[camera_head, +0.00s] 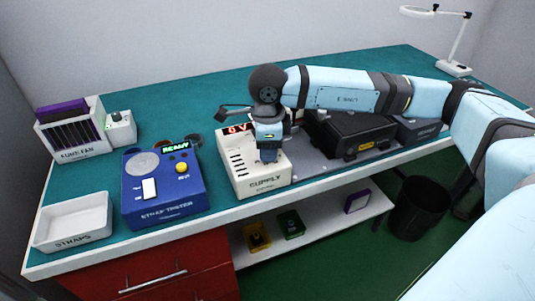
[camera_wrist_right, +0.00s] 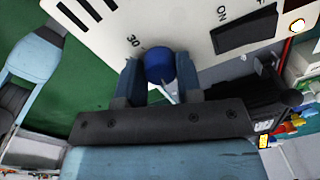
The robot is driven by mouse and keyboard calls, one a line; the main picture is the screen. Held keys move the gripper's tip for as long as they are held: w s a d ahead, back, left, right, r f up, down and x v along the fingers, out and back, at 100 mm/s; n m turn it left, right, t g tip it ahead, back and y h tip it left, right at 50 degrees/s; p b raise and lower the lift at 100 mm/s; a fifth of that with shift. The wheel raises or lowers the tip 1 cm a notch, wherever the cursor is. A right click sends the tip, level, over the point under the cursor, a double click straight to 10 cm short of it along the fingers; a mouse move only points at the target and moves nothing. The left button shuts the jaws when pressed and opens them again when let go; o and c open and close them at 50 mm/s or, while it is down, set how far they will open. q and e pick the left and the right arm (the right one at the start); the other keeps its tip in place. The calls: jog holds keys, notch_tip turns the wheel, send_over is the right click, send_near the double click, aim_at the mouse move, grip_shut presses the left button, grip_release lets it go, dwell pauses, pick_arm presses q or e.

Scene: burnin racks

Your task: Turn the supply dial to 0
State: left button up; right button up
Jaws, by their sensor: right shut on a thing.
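The supply (camera_head: 244,182) is a white box near the table's front edge, labelled SUPPLY, with a red display (camera_head: 238,129) that appears to read 0 V. Its dial is the round blue knob (camera_wrist_right: 160,66) in the right wrist view, with a pale pointer line running toward the gripper and a "30" mark beside it. My right gripper (camera_wrist_right: 162,82) is shut on the dial, one finger on each side. In the head view the right gripper (camera_head: 268,153) comes down over the supply and hides the dial.
A black rocker switch (camera_wrist_right: 244,30) marked ON is beside the dial. A blue strap tester (camera_head: 163,190) with a READY display stands left of the supply. A white STRAPS tray (camera_head: 74,236) is at far left. Black equipment (camera_head: 352,135) stands to the right.

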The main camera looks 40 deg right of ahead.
jog(key=shift+f+n+b, duration=0.2)
jog(key=shift+n+b, duration=0.45)
jog(key=shift+n, duration=0.25)
jog(key=n+b, duration=0.2)
jog(key=n, duration=0.1)
jog(key=shift+r+n, duration=0.15)
jog(key=shift+n, duration=0.15)
pick_arm(q)
jog(key=shift+w+d+f+t, duration=0.15)
jog(key=shift+d+f+t, duration=0.1)
jog(key=shift+d+t, duration=0.25)
jog(key=shift+r+h+b, duration=0.2)
jog(key=shift+h+b, duration=0.1)
pick_arm(e)
jog(key=shift+r+n, duration=0.1)
jog(key=shift+n, duration=0.3)
pick_arm(q)
jog(key=shift+f, duration=0.1)
jog(key=shift+f, duration=0.15)
pick_arm(e)
jog(key=o, duration=0.9)
jog(key=shift+o, duration=0.2)
pick_arm(q)
jog(key=shift+a+g+p, duration=0.25)
jog(key=shift+g+p, duration=0.05)
jog(key=shift+p, duration=0.7)
pick_arm(e)
notch_tip(320, 180, up, 14)
jog(key=shift+s, duration=0.35)
